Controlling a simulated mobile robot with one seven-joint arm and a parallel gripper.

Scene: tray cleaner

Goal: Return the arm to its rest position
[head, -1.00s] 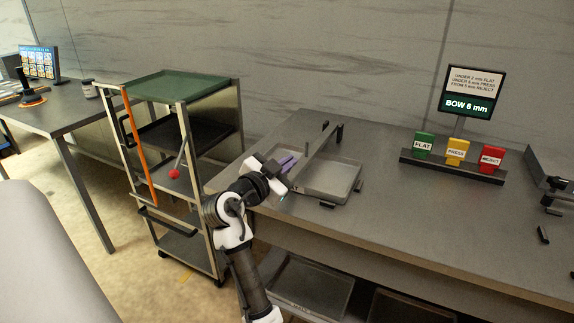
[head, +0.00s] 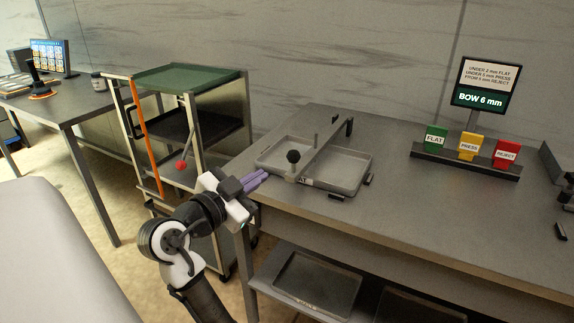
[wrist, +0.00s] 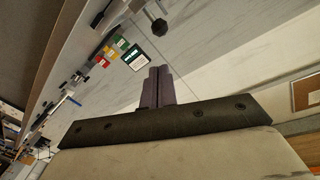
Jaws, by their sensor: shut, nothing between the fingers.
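My gripper (head: 256,181) is in front of the left end of the workbench, left of the grey tray device (head: 345,179). Its purple fingers are together with nothing between them. They also show shut in the wrist view (wrist: 157,88). The tray device holds a shallow grey tray with a bar across it and a black knob (head: 293,156). My gripper is apart from the tray device.
A cart (head: 178,78) with a green top stands left of the bench, close behind my gripper. A sign (head: 484,86) reads "BOW 6 mm" above green, yellow and red tags. A side table (head: 62,112) is at far left. Trays (head: 316,284) lie on the lower shelf.

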